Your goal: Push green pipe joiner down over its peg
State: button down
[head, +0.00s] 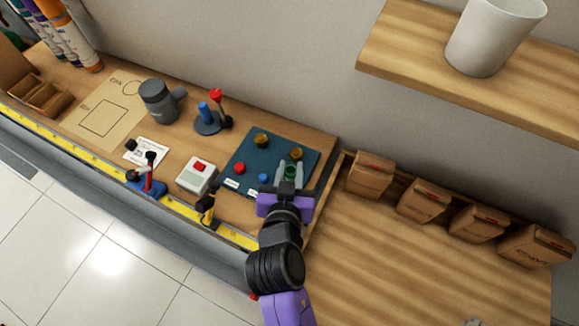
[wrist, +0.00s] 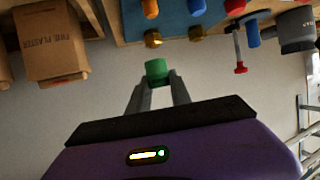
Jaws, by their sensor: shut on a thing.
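The green pipe joiner (head: 291,171) is a short ring between the fingertips of my gripper (head: 289,175), over the right part of the dark blue board (head: 247,147). In the wrist view the joiner (wrist: 157,71) sits at the tips of my gripper (wrist: 158,80), which is shut on it. Two brass-coloured round pieces, one at the back (head: 261,139) and one at the right (head: 296,153), stand on the board. A red piece (head: 239,168) and a blue piece (head: 263,178) stand nearer the front. I cannot make out a peg under the joiner or tell their contact.
A white box with a red button (head: 196,177) is left of the board. A stand with blue and red-handled pieces (head: 208,123) and a grey mug (head: 157,101) are farther left. Cardboard boxes (head: 370,174) line the right. A shelf (head: 420,55) with a white cup overhangs the right.

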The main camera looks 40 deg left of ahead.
jog(key=shift+s+a, duration=0.3)
jog(key=shift+a, duration=0.15)
jog(key=shift+f+b, duration=1.95)
jog(key=shift+f, duration=0.45)
jog(key=shift+d, duration=0.1)
jog(key=shift+f+b, duration=0.15)
jog(key=shift+b, duration=0.25)
jog(key=shift+f+b, duration=0.35)
jog(key=shift+f+b, duration=0.6)
jog(key=shift+f, duration=0.05)
jog(key=c, duration=1.1)
grip_release()
